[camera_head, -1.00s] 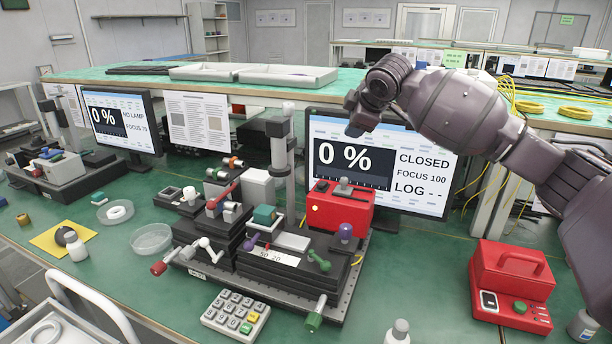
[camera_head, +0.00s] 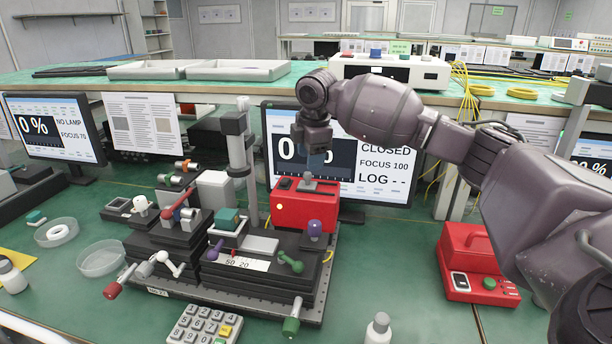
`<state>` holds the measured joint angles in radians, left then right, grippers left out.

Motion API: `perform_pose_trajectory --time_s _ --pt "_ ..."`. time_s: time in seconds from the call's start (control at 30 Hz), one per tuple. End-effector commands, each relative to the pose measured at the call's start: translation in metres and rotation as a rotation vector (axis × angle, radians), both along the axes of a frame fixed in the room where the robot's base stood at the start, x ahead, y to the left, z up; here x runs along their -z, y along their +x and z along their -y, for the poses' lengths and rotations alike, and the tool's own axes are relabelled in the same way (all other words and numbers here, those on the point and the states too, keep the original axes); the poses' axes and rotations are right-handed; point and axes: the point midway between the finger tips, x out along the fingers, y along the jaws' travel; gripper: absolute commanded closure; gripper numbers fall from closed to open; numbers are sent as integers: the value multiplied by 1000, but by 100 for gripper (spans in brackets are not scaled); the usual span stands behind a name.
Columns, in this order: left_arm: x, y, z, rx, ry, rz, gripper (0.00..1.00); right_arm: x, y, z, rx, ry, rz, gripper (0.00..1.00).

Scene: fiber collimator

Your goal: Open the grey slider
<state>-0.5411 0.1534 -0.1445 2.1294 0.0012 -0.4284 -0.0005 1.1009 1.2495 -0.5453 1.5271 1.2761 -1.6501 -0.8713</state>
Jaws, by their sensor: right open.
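The grey slider (camera_head: 309,182) is a small grey knob on top of the red box (camera_head: 318,212) at the back right of the optical bench. My right gripper (camera_head: 315,158) points down just above the slider. It is open and empty; its fingertips are small and hard to make out against the screen. I cannot tell whether they touch the knob. The monitor (camera_head: 395,195) behind reads CLOSED, FOCUS 100 and LOG - -, and my gripper hides part of its percent figure. My left gripper is not in view.
A tall grey post (camera_head: 238,155) stands left of the red box. A purple knob (camera_head: 314,229) and green-handled cranks are in front of it. A red case (camera_head: 474,262) stands to the right. A keypad (camera_head: 205,324) and a white bottle (camera_head: 379,328) are in front.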

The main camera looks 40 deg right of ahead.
Motion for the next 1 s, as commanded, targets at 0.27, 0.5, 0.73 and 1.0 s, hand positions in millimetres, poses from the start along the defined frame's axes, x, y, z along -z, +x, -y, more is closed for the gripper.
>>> perform_pose_trajectory --time_s 0.27,0.5,0.73,1.0 --pt "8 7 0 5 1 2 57 44 8 2 2 -2 -5 50" --pt "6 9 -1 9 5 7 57 52 10 3 1 -2 0 50" --pt "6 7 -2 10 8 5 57 52 10 3 1 -1 2 50" --pt "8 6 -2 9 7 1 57 52 10 3 1 -1 1 87"
